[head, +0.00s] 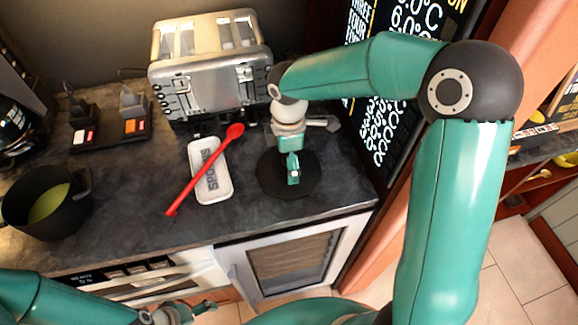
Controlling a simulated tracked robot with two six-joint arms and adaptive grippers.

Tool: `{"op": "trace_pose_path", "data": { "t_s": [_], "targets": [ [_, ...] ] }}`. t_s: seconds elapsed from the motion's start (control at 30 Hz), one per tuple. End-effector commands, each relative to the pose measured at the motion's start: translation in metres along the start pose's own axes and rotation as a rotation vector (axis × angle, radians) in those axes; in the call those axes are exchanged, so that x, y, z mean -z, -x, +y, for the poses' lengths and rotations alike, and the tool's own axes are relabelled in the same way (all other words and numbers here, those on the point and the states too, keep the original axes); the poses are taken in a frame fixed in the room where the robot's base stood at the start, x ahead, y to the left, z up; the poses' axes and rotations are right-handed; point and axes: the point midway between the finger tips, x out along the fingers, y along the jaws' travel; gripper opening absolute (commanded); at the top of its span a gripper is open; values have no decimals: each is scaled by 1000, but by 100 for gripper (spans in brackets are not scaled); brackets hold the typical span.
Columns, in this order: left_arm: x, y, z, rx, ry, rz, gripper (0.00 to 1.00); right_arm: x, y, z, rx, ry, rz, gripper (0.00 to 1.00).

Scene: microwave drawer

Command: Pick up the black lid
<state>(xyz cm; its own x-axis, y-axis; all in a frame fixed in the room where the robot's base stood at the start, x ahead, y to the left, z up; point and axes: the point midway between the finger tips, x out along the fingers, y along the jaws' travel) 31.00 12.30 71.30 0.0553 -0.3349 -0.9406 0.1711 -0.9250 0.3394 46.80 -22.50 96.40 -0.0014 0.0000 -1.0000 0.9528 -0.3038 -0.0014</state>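The black lid (273,185) is a round dark disc lying flat on the dark countertop, near its front edge at right of centre in the head view. My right gripper (293,176) reaches down from above, over the middle of the lid, and hides part of it. I cannot tell whether its fingers touch the lid or whether they are open or shut. My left gripper (203,308) is low in the view, in front of the counter and away from the lid. Its finger opening is not clear.
A white spoon rest (212,184) with a red spoon (205,168) lies left of the lid. A silver toaster (210,75) stands behind. A black pot (50,225) is at left, and a black menu board (385,110) is at right. An oven (150,278) is below the counter.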

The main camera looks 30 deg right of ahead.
Motion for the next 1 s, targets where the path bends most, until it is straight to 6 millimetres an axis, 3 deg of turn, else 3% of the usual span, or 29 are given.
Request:
{"op": "trace_pose_path", "data": {
  "t_s": [0.1,0.7,1.0],
  "targets": [
    [0,0,0,0,0,0,85,0,0,0,0,0,0,98],
    [0,0,0,0,0,0,85,0,-1,0,2,1,-1,0],
    [0,-1,0,0,0,0,85,0,-3,-2,8,2,-3,0]
  ]
}}
